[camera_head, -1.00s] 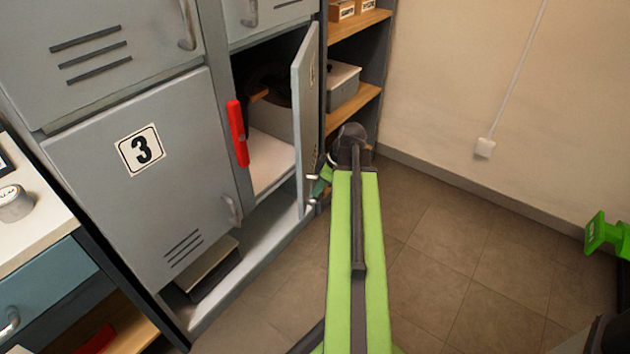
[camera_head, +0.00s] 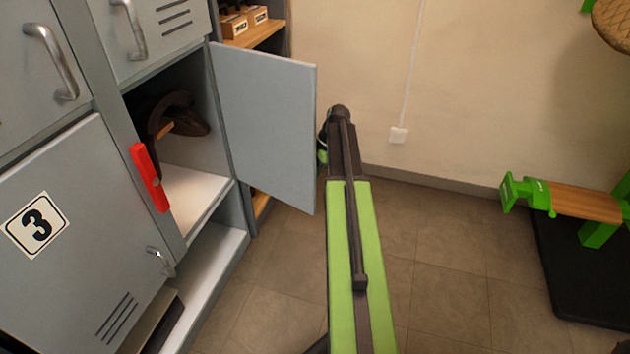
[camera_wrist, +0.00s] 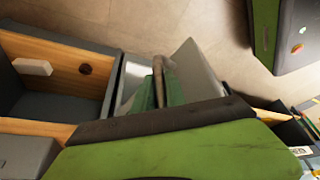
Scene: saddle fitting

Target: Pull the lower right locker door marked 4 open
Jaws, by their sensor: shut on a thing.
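The lower right locker door (camera_head: 268,125) stands wide open in the head view, swung out to the right with its plain inner face showing. Its number is out of sight. The open locker (camera_head: 195,190) shows a pale floor and a dark brown saddle-like thing (camera_head: 185,115) inside. My gripper (camera_head: 322,150) is at the door's free edge, mostly hidden behind my arm and the door. In the wrist view my gripper (camera_wrist: 158,85) is shut on the grey door handle (camera_wrist: 164,66), with the pale door (camera_wrist: 195,68) just beyond.
A red bar (camera_head: 150,178) is on the frame left of the opening. The locker door marked 3 (camera_head: 75,250) is shut. Shelves with small boxes (camera_head: 245,22) stand behind the open door. A green stand (camera_head: 565,200) is at the right. The floor between is clear.

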